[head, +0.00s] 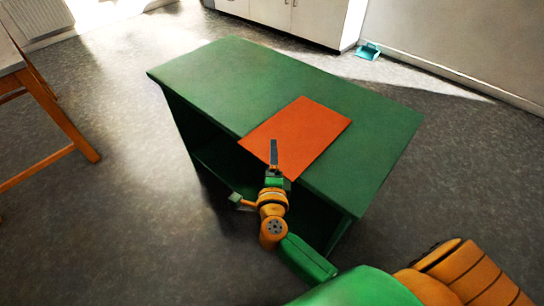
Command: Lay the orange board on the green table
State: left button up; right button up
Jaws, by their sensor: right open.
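The orange board (297,132) lies flat on the green table (225,75), over the front part of its top. Its near left corner reaches the table's front edge. My right gripper (273,158) is open, its grey finger seen in front of the board's near part. I cannot tell whether it touches the board. The gripper hides a small part of the board's near edge. My left gripper is not in view.
The table's top is bare left and right of the board. Below the top is an open dark shelf space. A wooden table (45,95) stands at the far left. White cabinets (295,18) and a teal dustpan-like thing (368,51) are at the back. Grey floor surrounds the table.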

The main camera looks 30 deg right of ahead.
jog(key=shift+f, duration=0.35)
jog(key=shift+s+a+f, duration=0.1)
jog(key=shift+s+a, duration=0.05)
jog(key=shift+a, duration=0.15)
jog(key=s+a, duration=0.3)
jog(key=a, duration=0.4)
jog(key=shift+a+b, duration=0.3)
